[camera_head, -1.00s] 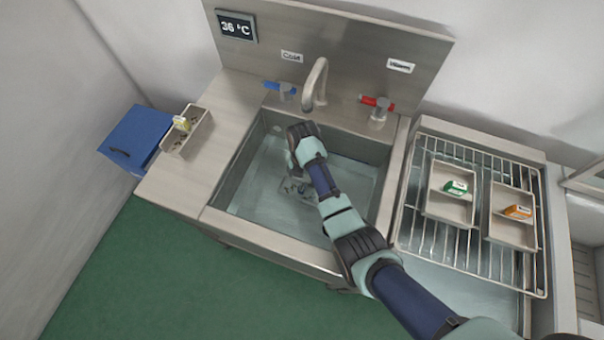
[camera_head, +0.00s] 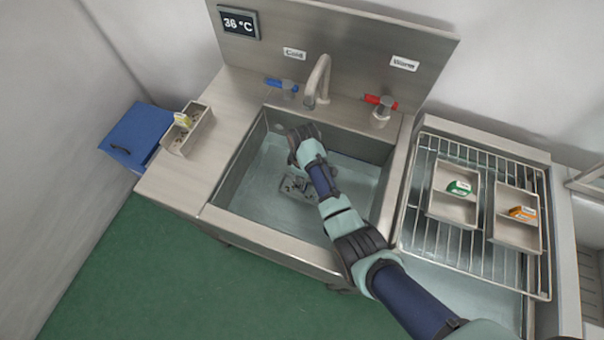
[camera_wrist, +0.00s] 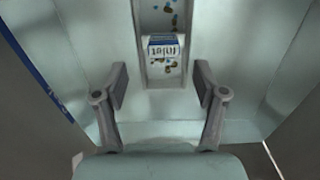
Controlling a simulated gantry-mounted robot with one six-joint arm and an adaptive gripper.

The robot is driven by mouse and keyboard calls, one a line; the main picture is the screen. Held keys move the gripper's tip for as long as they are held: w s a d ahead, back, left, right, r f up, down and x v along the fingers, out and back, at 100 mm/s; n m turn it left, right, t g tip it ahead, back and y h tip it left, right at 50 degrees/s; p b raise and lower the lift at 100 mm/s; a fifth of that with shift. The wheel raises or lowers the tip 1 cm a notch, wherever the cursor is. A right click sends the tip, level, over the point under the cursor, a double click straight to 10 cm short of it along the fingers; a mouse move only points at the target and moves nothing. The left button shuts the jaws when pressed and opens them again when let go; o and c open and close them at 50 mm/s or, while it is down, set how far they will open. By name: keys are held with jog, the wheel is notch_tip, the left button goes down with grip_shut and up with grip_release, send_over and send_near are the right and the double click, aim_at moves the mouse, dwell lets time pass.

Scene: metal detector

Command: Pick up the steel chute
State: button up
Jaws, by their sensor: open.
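A steel chute (camera_wrist: 157,72), a narrow channel with small brown and blue bits in it, lies in the sink basin. A block with a blue top and a white face, lettered upside down and seemingly reading "Inlet" (camera_wrist: 163,46), sits on it in the wrist view. My gripper (camera_wrist: 160,80) is open and empty. Its two fingers stand apart left and right of the chute's near end, with a gap on each side. In the head view, part of the chute (camera_head: 298,188) shows below my wrist; my arm hides the rest.
The sink basin (camera_head: 240,195) has high walls, with a faucet (camera_head: 318,80) and blue and red taps behind. Small steel trays with green (camera_head: 452,207) and orange (camera_head: 516,233) labels rest on a wire rack at right. Another tray (camera_head: 187,130) and a blue box (camera_head: 135,137) are at left.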

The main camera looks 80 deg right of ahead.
jog(key=f+b, duration=0.1)
jog(key=f, duration=0.1)
jog(key=f+b, duration=0.1)
jog(key=f, duration=0.2)
jog(key=f+b, duration=0.2)
jog(key=f, duration=0.1)
jog(key=shift+w+a, duration=0.1)
jog(key=shift+a, duration=0.2)
jog(key=shift+r, duration=0.1)
grip_shut()
